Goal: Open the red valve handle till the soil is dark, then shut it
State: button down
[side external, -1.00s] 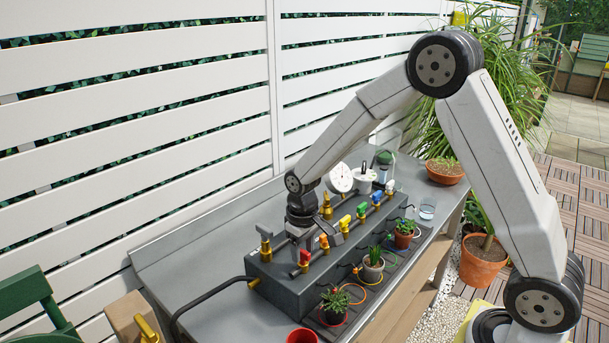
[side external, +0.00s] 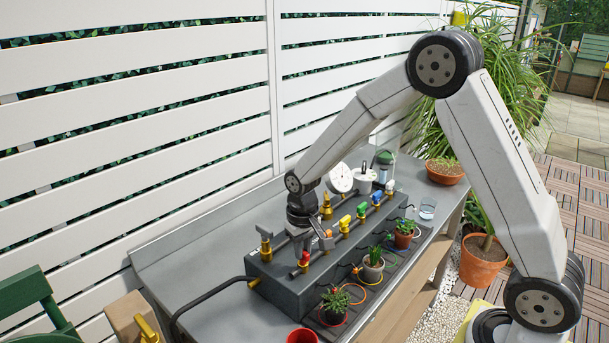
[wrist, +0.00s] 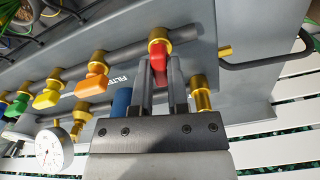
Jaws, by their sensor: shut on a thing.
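The red valve handle (side external: 306,256) sits on the brass valve at the near end of the dark manifold box (side external: 283,273). In the wrist view, the red handle (wrist: 158,54) lies between the fingertips of my gripper (wrist: 160,66), which is shut on it. In the side view my gripper (side external: 309,244) is over the near end of the box, its fingers partly hidden. The nearest potted plant (side external: 335,300), a spiky green one in a dark pot, has a red ring around it. Its soil is too small to judge for colour.
Orange, yellow, green and blue handles follow along the manifold; the orange one (wrist: 92,86) is close to my fingers. A white dial gauge (side external: 341,177) stands behind. A brass fitting (wrist: 201,96) is beside my right finger. A red pot (side external: 302,336) stands at the bench's front.

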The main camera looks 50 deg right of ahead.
jog(key=m, duration=0.4)
jog(key=shift+m, duration=0.3)
jog(key=m, duration=0.3)
jog(key=shift+m, duration=0.3)
jog(key=m, duration=0.3)
jog(key=shift+m, duration=0.3)
jog(key=shift+r+m, duration=0.1)
jog(key=shift+m, duration=1.7)
jog(key=c, duration=0.6)
grip_release()
jog(key=shift+r, duration=0.1)
